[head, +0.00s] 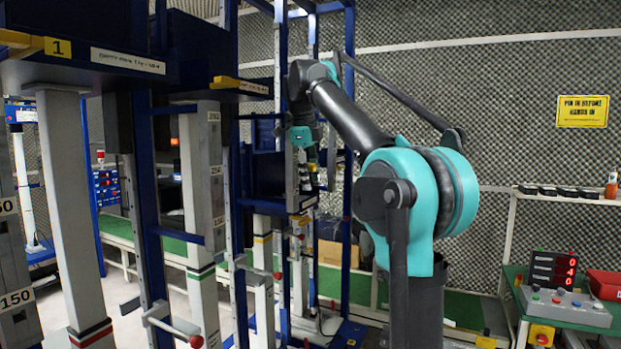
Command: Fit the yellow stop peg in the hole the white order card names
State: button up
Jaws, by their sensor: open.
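My gripper (308,178) hangs at the end of my teal and black arm, beside the blue frame in the middle. Its jaws are open, and I see nothing held in them. They are small in the picture and partly merge with the frame behind. I cannot make out the yellow stop peg for sure; a small yellow piece (300,219) shows just below the gripper. A white label strip (128,60) is on the dark blue box at upper left, its print too blurred to read. I cannot tell whether it is the order card. The named hole cannot be told.
Numbered grey columns (210,190) and blue uprights (150,220) crowd the left. Red-tipped rods (176,328) stick out low among them. A control box with a red display (553,271) and a red bin (605,284) stand at lower right. A yellow sign (583,111) hangs on the foam wall.

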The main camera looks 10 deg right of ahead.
jog(key=shift+v, duration=3.75)
